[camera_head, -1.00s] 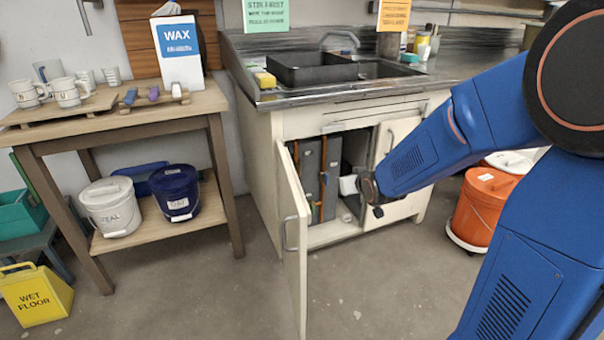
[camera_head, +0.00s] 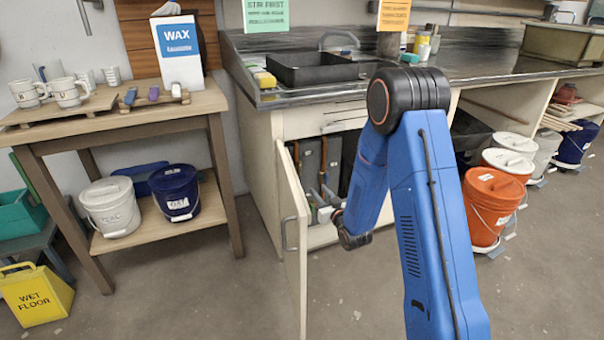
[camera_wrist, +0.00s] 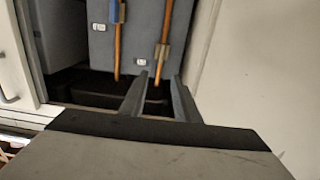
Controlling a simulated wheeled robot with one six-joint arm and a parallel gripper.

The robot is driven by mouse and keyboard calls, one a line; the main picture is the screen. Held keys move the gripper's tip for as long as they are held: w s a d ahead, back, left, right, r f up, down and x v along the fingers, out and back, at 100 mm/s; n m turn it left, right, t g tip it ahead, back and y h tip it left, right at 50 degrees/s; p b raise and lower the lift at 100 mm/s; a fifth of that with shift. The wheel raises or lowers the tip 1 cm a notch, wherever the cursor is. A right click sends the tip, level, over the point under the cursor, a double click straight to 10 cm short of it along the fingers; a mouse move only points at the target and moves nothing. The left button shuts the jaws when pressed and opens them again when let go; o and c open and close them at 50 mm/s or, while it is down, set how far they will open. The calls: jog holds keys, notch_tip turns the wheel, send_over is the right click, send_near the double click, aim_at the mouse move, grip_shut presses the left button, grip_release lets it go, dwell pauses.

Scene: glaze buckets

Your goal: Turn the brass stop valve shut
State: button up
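In the wrist view, two copper pipes stand against a grey panel in the open sink cabinet. The right pipe (camera_wrist: 165,25) carries a brass-coloured fitting (camera_wrist: 162,52), which looks like the stop valve; its handle position cannot be told. The left pipe (camera_wrist: 117,50) has a blue part (camera_wrist: 117,11) near the top edge. My gripper (camera_wrist: 160,82) is open, its two fingers apart with nothing seen between them. The fingers point towards the pipes, below the brass fitting in the picture. In the head view my gripper (camera_head: 325,207) is at the cabinet opening, partly hidden.
The cabinet door (camera_head: 293,240) stands open to the left of my arm. An orange bucket (camera_head: 490,205) and other buckets stand to the right. A wooden table (camera_head: 125,125) with a white bucket (camera_head: 110,205) and blue bucket (camera_head: 175,192) stands left. Floor in front is clear.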

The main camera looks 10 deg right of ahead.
aim_at(300, 170)
jog(key=x, duration=1.7)
jog(key=shift+w+a+f, duration=0.15)
jog(key=shift+w+a, duration=0.05)
jog(key=shift+w, duration=0.05)
jog(key=shift+c, duration=0.2)
grip_shut()
